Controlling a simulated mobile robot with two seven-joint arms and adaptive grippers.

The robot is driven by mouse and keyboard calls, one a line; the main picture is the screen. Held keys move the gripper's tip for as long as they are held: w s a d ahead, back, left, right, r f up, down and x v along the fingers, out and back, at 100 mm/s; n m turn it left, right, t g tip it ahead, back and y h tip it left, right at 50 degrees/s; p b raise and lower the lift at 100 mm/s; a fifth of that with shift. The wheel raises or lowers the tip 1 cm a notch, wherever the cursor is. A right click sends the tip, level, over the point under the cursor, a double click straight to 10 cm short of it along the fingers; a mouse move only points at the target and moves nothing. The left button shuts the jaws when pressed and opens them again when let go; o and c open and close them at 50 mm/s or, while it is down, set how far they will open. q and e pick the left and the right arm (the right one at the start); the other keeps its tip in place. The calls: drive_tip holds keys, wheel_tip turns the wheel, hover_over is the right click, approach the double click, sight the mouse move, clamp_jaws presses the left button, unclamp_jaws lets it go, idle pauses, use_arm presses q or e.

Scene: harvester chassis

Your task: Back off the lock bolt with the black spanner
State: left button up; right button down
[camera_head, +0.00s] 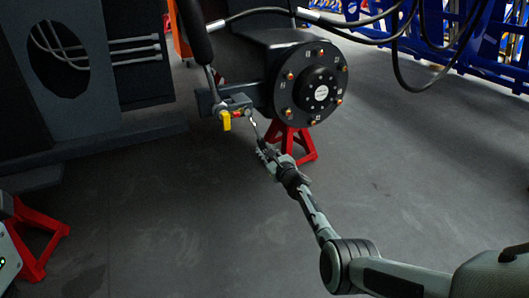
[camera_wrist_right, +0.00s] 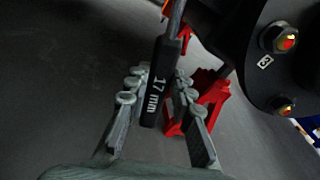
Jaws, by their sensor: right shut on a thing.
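My right gripper (camera_head: 268,150) is shut on the black spanner (camera_head: 254,128), below the bracket at the hub's left side. In the right wrist view the spanner's dark handle (camera_wrist_right: 153,95), marked "17 mm", stands between the fingers of my right gripper (camera_wrist_right: 158,80). Its shaft runs up out of that picture, so its working end is hidden there. In the head view its upper end is close to the bracket (camera_head: 235,103), which carries a yellow part (camera_head: 226,121) and a small red part. The lock bolt is too small to make out, and contact with it cannot be told. My left gripper is out of view.
A round black hub (camera_head: 318,90) with several orange-tipped bolts is above my right gripper. A red stand (camera_head: 302,146) is under it, close to the gripper. Dark hoses (camera_head: 400,70) hang at upper right. Another red stand (camera_head: 35,235) is at lower left. The surrounding grey floor is open.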

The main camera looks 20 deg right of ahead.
drive_tip(key=shift+w+d+r+n, duration=0.1)
drive_tip(key=shift+d+r+n, duration=0.3)
drive_tip(key=shift+d+n, duration=0.25)
drive_tip(key=shift+d+r+n, duration=0.35)
drive_tip(key=shift+d+n, duration=0.1)
drive_tip(key=shift+d, duration=0.35)
drive_tip(key=d+r+n, duration=0.2)
drive_tip(key=shift+d+h, duration=0.4)
drive_tip(key=shift+d+r+n, duration=0.1)
drive_tip(key=shift+n, duration=0.2)
